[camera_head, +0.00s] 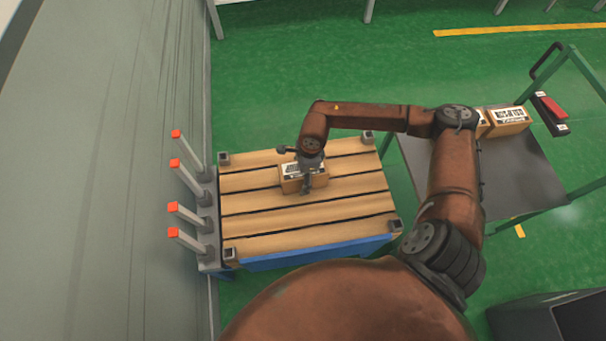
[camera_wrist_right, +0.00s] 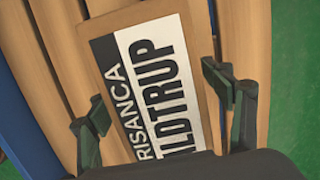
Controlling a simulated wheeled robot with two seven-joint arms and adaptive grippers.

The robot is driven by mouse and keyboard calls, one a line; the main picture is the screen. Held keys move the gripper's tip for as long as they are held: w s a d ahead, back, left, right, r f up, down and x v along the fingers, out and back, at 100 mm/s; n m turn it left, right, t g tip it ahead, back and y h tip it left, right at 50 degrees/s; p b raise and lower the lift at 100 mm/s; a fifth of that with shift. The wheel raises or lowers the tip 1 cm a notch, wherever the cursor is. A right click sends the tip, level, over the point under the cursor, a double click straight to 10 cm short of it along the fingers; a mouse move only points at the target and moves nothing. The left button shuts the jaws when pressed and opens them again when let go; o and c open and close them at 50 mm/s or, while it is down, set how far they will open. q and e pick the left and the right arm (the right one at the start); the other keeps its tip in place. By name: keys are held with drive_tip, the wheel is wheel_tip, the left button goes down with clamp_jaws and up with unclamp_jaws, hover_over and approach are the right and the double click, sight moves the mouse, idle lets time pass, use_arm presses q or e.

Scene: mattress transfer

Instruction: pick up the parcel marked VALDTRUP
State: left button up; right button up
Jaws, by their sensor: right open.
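The VALDTRUP parcel (camera_head: 290,186) is a small brown cardboard box on the wooden slatted platform (camera_head: 345,205). Its black and white label shows in the right wrist view (camera_wrist_right: 126,58), reading "RISANCA" and "LDTRUP", with the rest cut off by my gripper. My right gripper (camera_head: 306,188) is above the parcel, pointing down. In the wrist view its fingers (camera_wrist_right: 160,113) are spread, one on each side of the parcel's near end, with nothing between them gripped. Whether the fingers touch the box, I cannot tell. My left gripper is out of view.
Two similar parcels, one in clear view (camera_head: 509,120), stand on a dark grey cart top (camera_head: 525,170) at the right. A red and black item (camera_head: 552,106) lies by the cart's green frame. Several orange-tipped posts (camera_head: 188,215) line the platform's left edge, near the wall.

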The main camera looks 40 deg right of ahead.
drive_tip(key=shift+c, duration=0.7)
drive_tip(key=c, duration=1.6)
